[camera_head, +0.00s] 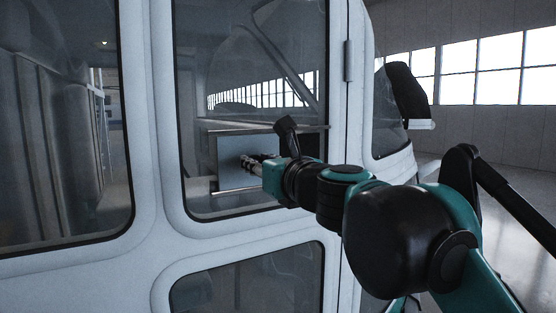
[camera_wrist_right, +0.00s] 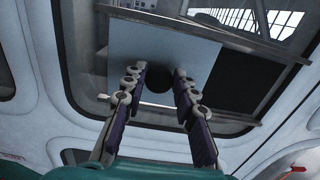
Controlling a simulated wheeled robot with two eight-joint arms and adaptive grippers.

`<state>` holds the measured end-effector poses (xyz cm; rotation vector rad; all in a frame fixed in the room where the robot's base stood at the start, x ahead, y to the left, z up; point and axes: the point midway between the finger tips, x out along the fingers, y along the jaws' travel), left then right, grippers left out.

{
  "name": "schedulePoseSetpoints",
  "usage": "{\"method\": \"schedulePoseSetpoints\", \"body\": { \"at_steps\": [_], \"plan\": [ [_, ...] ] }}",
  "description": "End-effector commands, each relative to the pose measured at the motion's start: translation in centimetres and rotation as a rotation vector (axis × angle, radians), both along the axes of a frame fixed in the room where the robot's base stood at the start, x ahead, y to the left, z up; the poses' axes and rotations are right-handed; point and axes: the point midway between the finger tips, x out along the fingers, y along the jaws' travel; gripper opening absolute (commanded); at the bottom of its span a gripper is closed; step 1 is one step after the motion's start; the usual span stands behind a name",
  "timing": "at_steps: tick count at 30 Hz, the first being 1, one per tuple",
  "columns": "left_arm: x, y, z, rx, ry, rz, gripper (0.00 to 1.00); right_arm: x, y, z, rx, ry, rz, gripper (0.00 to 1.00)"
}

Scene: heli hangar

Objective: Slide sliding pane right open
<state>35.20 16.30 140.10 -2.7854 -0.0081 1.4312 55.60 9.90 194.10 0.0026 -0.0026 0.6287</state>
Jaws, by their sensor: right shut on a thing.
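The sliding pane right (camera_head: 231,150) is a pale bluish panel in a framed section of the helicopter's door window. It also shows in the right wrist view (camera_wrist_right: 150,42), with a dark round spot on it between my fingers. My right gripper (camera_head: 250,162) reaches the pane from the right, and its fingers are at the pane's face. In the wrist view my right gripper (camera_wrist_right: 160,73) has its fingers either side of the dark spot, shut on the pane's grip; the exact contact is hard to see. My left gripper is not in view.
The white door frame (camera_head: 160,120) surrounds the window. A dark section (camera_wrist_right: 243,82) lies right of the pane in the wrist view. A lower window (camera_head: 245,285) is below. A hinge (camera_head: 347,60) and a black mirror-like part (camera_head: 405,90) stand to the right. Open hangar floor lies beyond.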

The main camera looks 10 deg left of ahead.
Motion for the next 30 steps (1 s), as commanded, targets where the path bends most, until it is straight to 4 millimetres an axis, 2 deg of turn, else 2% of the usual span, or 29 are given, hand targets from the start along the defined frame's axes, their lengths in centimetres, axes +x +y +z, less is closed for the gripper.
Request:
{"method": "schedulePoseSetpoints", "body": {
  "at_steps": [3, 4, 6, 14, 18, 23, 30],
  "plan": [
    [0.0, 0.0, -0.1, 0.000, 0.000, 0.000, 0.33, 0.0, 0.1, -0.1, -0.001, -0.001, 0.001, 0.00],
    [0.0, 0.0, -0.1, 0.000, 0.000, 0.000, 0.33, 0.0, 0.1, -0.1, -0.001, -0.001, 0.002, 0.30],
    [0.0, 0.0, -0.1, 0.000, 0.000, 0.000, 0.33, 0.0, 0.1, -0.1, -0.001, -0.001, 0.002, 0.48],
    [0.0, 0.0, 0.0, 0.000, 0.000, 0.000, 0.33, 0.0, 0.0, -0.1, 0.000, 0.000, 0.001, 0.48],
    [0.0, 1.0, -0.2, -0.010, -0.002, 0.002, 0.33, -0.5, -0.4, 0.0, 0.000, 0.000, 0.000, 0.48],
    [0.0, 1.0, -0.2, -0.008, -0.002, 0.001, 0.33, -2.7, -2.0, 0.0, 0.000, 0.000, 0.000, 0.48],
    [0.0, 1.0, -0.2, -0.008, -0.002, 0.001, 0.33, -7.0, -5.1, 0.0, 0.001, -0.001, -0.001, 0.48]
  ]
}}
